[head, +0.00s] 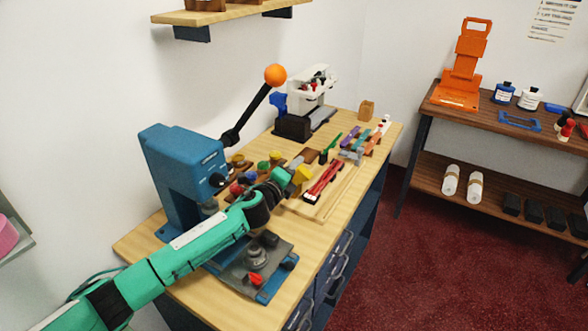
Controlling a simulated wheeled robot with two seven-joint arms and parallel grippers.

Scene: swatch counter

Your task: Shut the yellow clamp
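A yellow piece (302,174), which looks like the yellow clamp, shows just beyond the end of my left arm on the wooden counter. Much of it is hidden, and I cannot tell whether it is open or shut. My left gripper (281,180) reaches over the counter from the left, its tip close to the yellow piece. I cannot tell whether they touch. The fingers are too small and covered to read. My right gripper is not in view.
A blue press (178,170) with an orange-knobbed lever (275,74) stands left of my arm. A red tool (325,180) and several coloured tools lie right of the gripper. A white machine (308,92) stands behind. A brown table (430,108) is at right.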

